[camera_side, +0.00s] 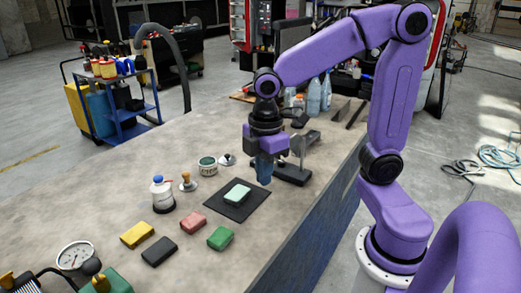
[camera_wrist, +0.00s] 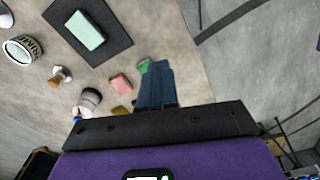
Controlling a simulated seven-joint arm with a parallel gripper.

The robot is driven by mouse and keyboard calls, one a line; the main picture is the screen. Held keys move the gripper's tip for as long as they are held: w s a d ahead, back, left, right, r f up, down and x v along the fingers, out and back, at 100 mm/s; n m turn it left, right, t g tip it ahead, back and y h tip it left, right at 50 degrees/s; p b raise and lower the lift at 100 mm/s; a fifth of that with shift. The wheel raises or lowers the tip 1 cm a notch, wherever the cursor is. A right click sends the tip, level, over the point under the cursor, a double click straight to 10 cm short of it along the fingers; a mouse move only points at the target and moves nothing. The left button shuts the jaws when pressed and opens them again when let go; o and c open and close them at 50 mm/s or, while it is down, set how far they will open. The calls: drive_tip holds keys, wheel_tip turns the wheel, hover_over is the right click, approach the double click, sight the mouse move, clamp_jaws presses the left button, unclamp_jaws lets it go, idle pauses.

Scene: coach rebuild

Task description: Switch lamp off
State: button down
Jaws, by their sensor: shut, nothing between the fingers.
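I cannot clearly make out a lamp or its switch in either view. A dark stand with a grey upright (camera_side: 294,168) is on the workbench, just right of my gripper, and could be part of a fixture; I cannot tell what it is. My gripper (camera_side: 264,174) points down above the bench, beside the black mat (camera_side: 230,208) and apart from the pale green block (camera_side: 238,194) on it. Its blue fingers are together and empty; they also show in the wrist view (camera_wrist: 156,82). The mat (camera_wrist: 112,24) and pale green block (camera_wrist: 85,30) are at upper left there.
Yellow (camera_side: 137,234), black (camera_side: 159,250), red (camera_side: 192,222) and green (camera_side: 221,238) blocks lie at the front. A white bottle (camera_side: 163,194), a small stamp (camera_side: 188,181), a tape roll (camera_side: 208,166) and a gauge (camera_side: 75,255) stand left. Clear bottles (camera_side: 313,97) are behind.

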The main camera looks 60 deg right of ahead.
drive_tip(key=w+d+r+n, duration=0.1)
drive_tip(key=w+d+n, duration=0.2)
drive_tip(key=w+d, duration=1.6)
drive_tip(key=d, duration=0.8)
drive_tip(key=shift+d+f+n, duration=0.15)
drive_tip(key=shift+f+n, duration=0.05)
drive_tip(key=shift+n, duration=0.1)
drive_tip(key=shift+f, duration=0.15)
wheel_tip(320, 180, down, 14)
drive_tip(key=shift+r, duration=0.1)
